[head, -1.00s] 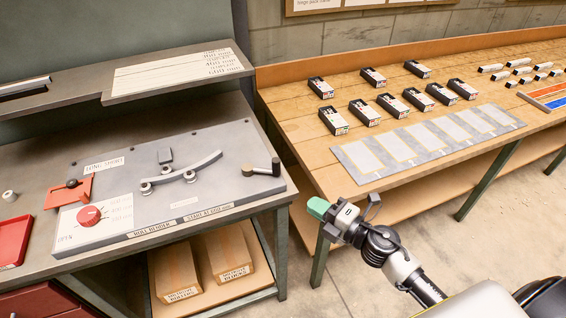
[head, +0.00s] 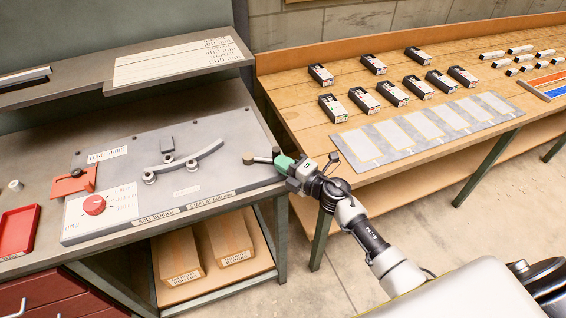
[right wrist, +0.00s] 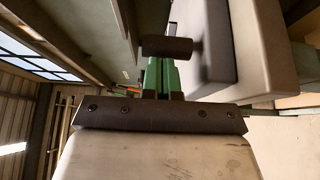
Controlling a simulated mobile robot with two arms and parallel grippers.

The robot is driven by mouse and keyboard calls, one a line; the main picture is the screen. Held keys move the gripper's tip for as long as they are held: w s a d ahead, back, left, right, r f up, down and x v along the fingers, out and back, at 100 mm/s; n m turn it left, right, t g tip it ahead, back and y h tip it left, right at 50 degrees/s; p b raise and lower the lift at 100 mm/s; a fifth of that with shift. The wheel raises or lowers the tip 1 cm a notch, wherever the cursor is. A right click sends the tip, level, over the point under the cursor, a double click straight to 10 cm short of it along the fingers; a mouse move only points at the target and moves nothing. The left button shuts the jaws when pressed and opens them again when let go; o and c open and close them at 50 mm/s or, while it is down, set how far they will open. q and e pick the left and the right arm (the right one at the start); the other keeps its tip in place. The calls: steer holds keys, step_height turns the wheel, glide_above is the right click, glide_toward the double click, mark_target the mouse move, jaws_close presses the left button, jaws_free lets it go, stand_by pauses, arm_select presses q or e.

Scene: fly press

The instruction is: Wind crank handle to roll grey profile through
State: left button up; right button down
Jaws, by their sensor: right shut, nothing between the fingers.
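The grey profile (head: 207,151) is a curved bar lying among the small rollers (head: 149,178) of the bender plate. The crank handle (head: 259,159) is at the plate's right end, its arm pointing right to an upright dark knob (head: 276,151). My right gripper (head: 281,162), with green fingers, is shut and empty right beside the knob. In the right wrist view the dark knob (right wrist: 167,47) crosses just ahead of the shut green fingertips (right wrist: 160,66); I cannot tell whether they touch. My left gripper is not in view.
A red dial (head: 94,205), a red stop block (head: 72,184) and a red tray (head: 18,231) are on the left. A wooden bench (head: 300,117) with several dark boxes and a grey marked mat (head: 345,140) stands right, close behind my right arm.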

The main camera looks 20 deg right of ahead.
steer(key=shift+w+d+n+g+y+b, duration=0.4)
steer(key=shift+n+y+b, duration=0.1)
steer(key=shift+y+b, duration=0.2)
steer(key=shift+w+d+n+g+y+b, duration=0.2)
steer(key=shift+n+g+y+b, duration=0.2)
steer(key=shift+y, duration=0.1)
steer(key=shift+a, duration=0.1)
